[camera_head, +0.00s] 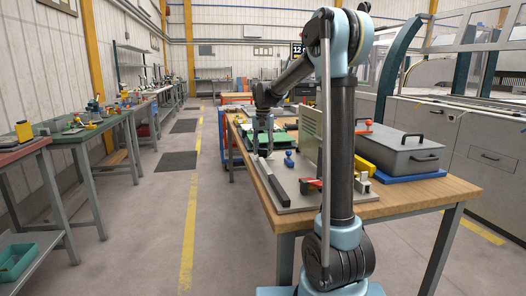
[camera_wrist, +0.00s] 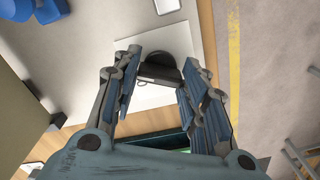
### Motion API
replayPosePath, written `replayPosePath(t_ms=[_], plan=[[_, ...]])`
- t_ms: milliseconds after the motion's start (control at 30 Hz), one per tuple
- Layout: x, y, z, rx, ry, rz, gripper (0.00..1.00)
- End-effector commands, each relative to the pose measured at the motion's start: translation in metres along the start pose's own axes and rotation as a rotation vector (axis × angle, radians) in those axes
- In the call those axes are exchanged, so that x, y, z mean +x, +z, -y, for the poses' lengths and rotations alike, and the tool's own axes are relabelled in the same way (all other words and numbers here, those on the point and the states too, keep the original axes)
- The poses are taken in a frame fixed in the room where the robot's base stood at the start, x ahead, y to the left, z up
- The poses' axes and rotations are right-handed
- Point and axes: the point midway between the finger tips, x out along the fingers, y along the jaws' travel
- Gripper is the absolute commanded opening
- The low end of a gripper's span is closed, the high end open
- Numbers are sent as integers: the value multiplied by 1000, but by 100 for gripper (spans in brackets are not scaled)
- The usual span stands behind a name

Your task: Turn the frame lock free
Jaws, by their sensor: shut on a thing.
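My gripper (camera_head: 263,150) points down over the far left part of the pale plate on the wooden bench. In the wrist view my gripper (camera_wrist: 160,65) has its two ribbed blue fingers on either side of a dark rounded piece, which seems to be the frame lock (camera_wrist: 157,72). The fingers are shut on it. The lock sits on a white plate (camera_wrist: 182,40). Its lower part is partly hidden, and its turn angle cannot be told. In the head view my gripper and arm hide the lock.
A blue knob-like part (camera_head: 289,159) stands on the pale plate, near a dark bar (camera_head: 273,182) and an upright beige panel (camera_head: 311,135). A grey lidded case (camera_head: 402,150) lies at the right of the bench (camera_head: 425,193). The aisle at left is clear.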

Motion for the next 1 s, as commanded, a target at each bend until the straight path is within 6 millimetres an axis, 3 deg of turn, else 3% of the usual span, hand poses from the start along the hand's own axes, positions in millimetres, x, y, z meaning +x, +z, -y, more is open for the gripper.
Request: replayPosePath(t_ms=[367, 1000], plan=[[0, 0, 0, -195, 0, 0, 16], [0, 0, -2, -778, 1, 1, 16]])
